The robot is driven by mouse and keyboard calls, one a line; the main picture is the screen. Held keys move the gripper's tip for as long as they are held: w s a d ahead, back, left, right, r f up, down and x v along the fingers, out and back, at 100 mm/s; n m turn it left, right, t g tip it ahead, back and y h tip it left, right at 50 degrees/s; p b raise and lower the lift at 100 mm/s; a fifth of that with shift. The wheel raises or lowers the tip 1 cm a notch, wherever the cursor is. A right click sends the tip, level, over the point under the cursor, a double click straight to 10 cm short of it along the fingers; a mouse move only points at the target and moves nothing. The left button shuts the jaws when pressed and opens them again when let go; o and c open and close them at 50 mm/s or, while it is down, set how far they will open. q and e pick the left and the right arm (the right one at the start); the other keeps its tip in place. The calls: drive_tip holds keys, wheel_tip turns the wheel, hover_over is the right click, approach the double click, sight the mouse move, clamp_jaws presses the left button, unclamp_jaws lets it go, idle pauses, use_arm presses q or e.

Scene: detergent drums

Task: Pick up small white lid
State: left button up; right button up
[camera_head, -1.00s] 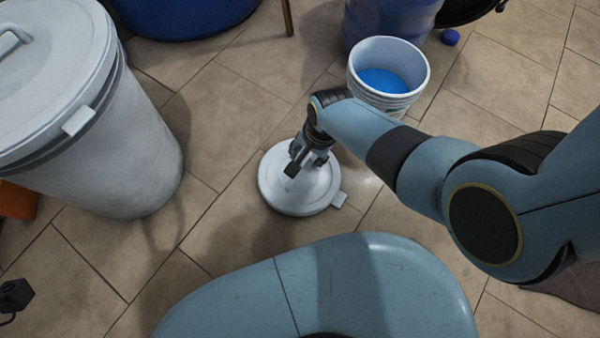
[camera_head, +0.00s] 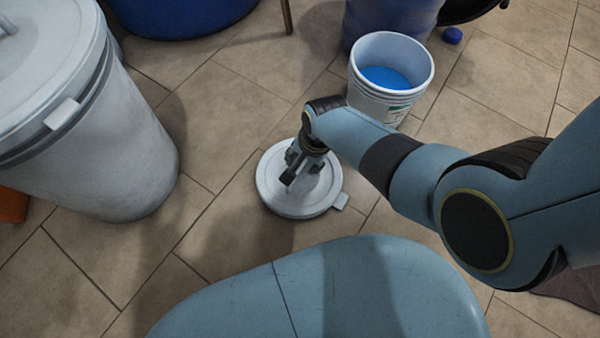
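The small white lid (camera_head: 323,199) is round with a tab at its right edge. It appears to lie flat on the tiled floor in front of my base. My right gripper (camera_head: 289,179) points down over the lid's middle, with its dark fingers at or close above the lid's top. The fingers hide part of the lid's centre, including any handle there. I cannot tell whether the fingers are closed on anything. My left gripper is not in view.
An open white bucket (camera_head: 366,98) with blue contents stands behind the lid. A large lidded white drum (camera_head: 125,150) stands at the left. Tiles left of the lid are clear.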

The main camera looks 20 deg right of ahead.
clamp_jaws()
drive_tip(key=shift+r, duration=0.1)
idle(0.8)
